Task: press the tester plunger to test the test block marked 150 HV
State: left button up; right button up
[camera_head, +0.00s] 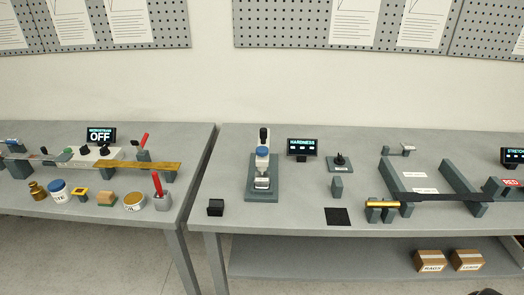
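The tester (262,172) stands upright on the right-hand table, left of the small HARDNESS display (302,147). Its plunger (264,135) has a black top, with a blue part below it. A pale silvery block (262,183) sits at the foot of the tester, under the plunger. Any marking on it is too small to read, so I cannot tell whether it is the 150 HV test block. My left gripper is not in view. Only a small dark shape shows at the bottom right edge, possibly part of my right arm; its fingers cannot be made out.
A black block (215,207) stands at the table's front left. A grey block (337,187), a dark square pad (338,216) and a black knob on a plate (340,163) are right of the tester. A frame with a long dark bar (440,196) fills the right.

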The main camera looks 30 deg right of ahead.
grip_shut()
dwell(1.0)
